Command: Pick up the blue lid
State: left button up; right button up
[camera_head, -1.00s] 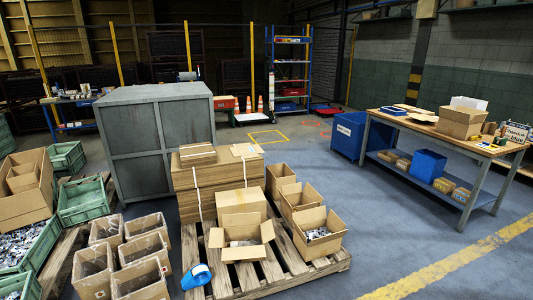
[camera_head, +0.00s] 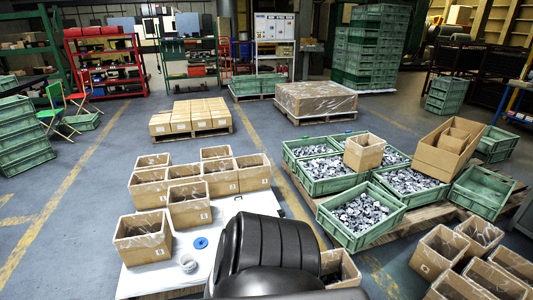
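A small flat blue disc (camera_head: 200,243), which looks like the blue lid, lies on a white board (camera_head: 235,208) at lower centre-left. A small round white piece (camera_head: 188,263) lies just in front of it, apart from it. Neither of my grippers is in view. Nothing is seen touching the blue disc. The lower right part of the white board is hidden behind a large black shape.
Several open cardboard boxes (camera_head: 142,239) stand on the board left of and behind the disc. Green crates of metal parts (camera_head: 360,215) stand on a pallet at right. More open boxes (camera_head: 438,252) are at lower right.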

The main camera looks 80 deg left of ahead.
aim_at(200, 242)
jog(key=u, duration=3.9)
jog(key=i, duration=1.45)
